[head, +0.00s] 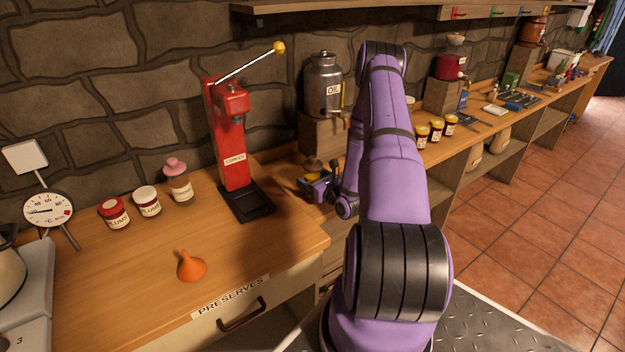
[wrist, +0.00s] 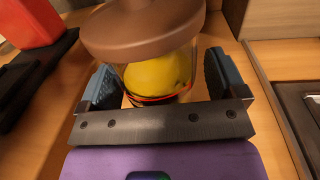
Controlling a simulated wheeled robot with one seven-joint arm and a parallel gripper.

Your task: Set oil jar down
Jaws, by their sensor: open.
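A clear jar with a wide brown lid and yellow contents (wrist: 160,75) stands between the fingers of my gripper (wrist: 162,84) in the wrist view. The fingers are open, one on each side, with a small gap showing beside the jar. In the head view the jar (head: 312,164) is small, just behind my gripper (head: 308,186), on the wooden counter below the oil can's block. Its lower part is hidden by the gripper. A steel can labelled OIL (head: 323,85) with a tap stands on a wooden block (head: 322,132).
A red lever press (head: 230,140) on a black base stands left of my gripper. Labelled jars (head: 147,201) and an orange funnel (head: 191,267) are farther left. Several yellow-labelled jars (head: 436,132) stand right of my arm. The counter around the funnel is mostly clear.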

